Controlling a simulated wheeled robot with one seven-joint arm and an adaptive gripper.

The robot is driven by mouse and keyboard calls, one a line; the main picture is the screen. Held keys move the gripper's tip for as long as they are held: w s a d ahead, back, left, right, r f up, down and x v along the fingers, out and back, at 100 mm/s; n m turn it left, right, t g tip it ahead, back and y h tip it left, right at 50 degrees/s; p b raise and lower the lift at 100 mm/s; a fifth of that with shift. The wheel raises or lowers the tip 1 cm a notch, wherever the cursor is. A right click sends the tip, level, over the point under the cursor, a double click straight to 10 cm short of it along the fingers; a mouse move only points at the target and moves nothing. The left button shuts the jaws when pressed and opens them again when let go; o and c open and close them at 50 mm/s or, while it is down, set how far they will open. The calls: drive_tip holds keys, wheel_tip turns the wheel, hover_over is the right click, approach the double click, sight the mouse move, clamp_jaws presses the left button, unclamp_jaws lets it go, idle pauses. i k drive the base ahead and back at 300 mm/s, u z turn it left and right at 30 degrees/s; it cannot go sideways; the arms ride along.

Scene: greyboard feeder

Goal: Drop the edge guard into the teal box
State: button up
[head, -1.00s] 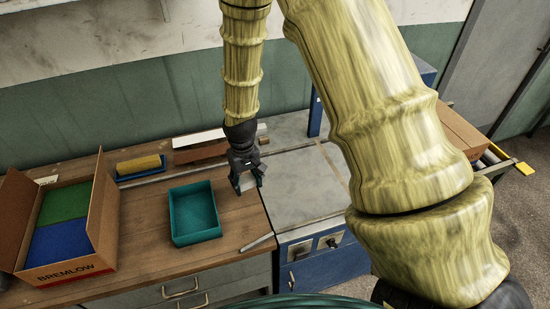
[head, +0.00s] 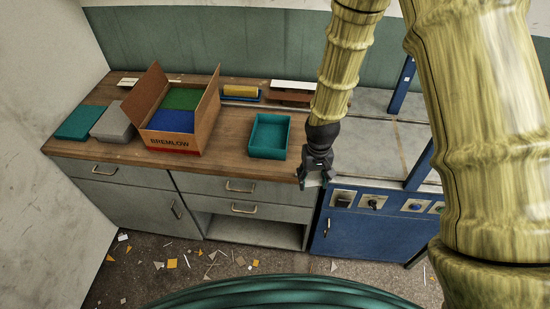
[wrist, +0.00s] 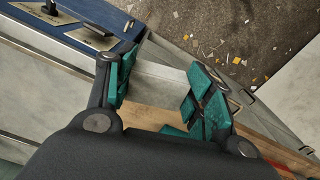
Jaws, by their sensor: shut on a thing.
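The teal box (head: 255,150) is an open, empty tray on the right part of the wooden bench in the head view. My gripper (head: 315,180) is right of it and slightly nearer, at the bench's front right corner. In the wrist view my gripper (wrist: 162,88) has its teal-padded fingers apart around a pale grey piece (wrist: 160,76), which I take to be the edge guard. The fingers and wrist hide much of it, so its full shape and whether it touches the bench are unclear.
A brown carton (head: 180,143) with green and blue contents stands left of the teal box. A yellow block in a blue tray (head: 243,97) lies behind. A grey box (head: 112,122) and teal lid-like item (head: 77,122) are far left. A blue cabinet (head: 350,235) adjoins the bench.

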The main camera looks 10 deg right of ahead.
sight(276, 141)
drive_tip(key=k, duration=0.35)
drive_tip(key=u, duration=1.8)
drive_tip(key=i, duration=1.3)
drive_tip(key=z, duration=2.25)
drive_tip(key=i, duration=0.5)
drive_tip(key=z, duration=0.05)
